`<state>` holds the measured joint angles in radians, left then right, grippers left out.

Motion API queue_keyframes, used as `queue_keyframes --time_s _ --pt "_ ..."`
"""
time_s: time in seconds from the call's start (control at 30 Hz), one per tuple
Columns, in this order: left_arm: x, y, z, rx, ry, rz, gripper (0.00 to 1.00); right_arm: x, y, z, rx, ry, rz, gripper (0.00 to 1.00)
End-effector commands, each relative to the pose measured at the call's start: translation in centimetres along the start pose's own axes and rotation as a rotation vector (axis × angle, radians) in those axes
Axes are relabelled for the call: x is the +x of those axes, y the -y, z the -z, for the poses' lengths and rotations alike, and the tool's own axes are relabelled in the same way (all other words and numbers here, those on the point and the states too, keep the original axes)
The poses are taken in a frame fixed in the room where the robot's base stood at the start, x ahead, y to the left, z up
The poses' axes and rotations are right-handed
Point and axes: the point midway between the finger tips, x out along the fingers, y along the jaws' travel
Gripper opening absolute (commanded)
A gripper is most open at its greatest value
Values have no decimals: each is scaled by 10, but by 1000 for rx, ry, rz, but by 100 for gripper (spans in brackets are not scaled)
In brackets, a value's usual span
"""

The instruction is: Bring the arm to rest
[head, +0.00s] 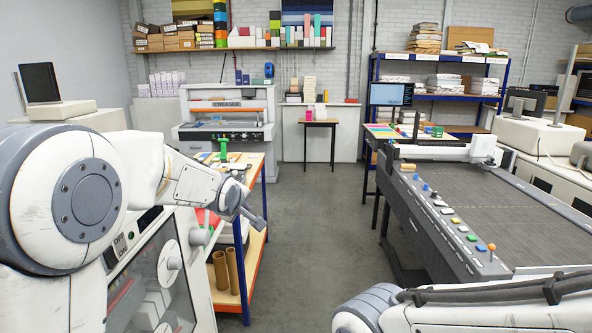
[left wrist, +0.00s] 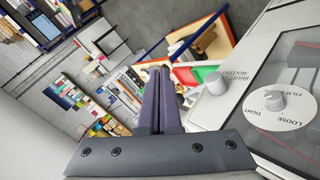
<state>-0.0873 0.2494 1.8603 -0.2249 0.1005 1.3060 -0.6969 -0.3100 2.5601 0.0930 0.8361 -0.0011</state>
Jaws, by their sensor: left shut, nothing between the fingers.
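My left arm comes in from the left in the head view, raised in front of a white machine. Its gripper (head: 254,216) points right and a little down, near the front corner of a wooden-topped bench. In the left wrist view the two dark fingers (left wrist: 157,88) lie together, shut with nothing between them. My right arm crosses the bottom right of the head view; its gripper is out of the picture.
The white machine (head: 190,300) with dials and a window is close beside my left arm; a dial (left wrist: 269,98) shows in the wrist view. The bench (head: 262,160) stands beyond. A long grey table machine (head: 470,205) is at right. The floor aisle (head: 310,240) between is clear.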

Motion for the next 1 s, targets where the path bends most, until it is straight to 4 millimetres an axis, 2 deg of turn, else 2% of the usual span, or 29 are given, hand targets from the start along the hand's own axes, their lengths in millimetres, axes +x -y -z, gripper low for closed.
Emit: queue_keyframes --time_s 0.03,0.2,0.3,0.4,0.5,0.6,0.7,0.8,1.0 --pt "-13 14 -40 111 65 40 0 9 -1 0 0 0 0 50" --pt "-68 72 -144 505 297 154 0 22 -2 -1 1 0 0 50" --pt "-107 115 -195 744 455 192 0 30 -2 -2 1 0 0 50" --pt "-148 162 -235 977 619 206 0 37 -3 -2 2 0 0 50" --pt "-185 207 -262 1178 775 201 0 42 -3 -2 2 0 0 50" --pt "-213 242 -277 1331 899 184 0 46 -3 -2 2 0 0 50" --pt "-231 264 -284 1425 980 168 0 48 -4 -2 2 0 0 50" --pt "-239 273 -286 1466 1017 161 0 49 -4 -2 2 0 0 50" --pt "-240 274 -286 1472 1023 160 0 48 -4 -2 2 0 0 50"
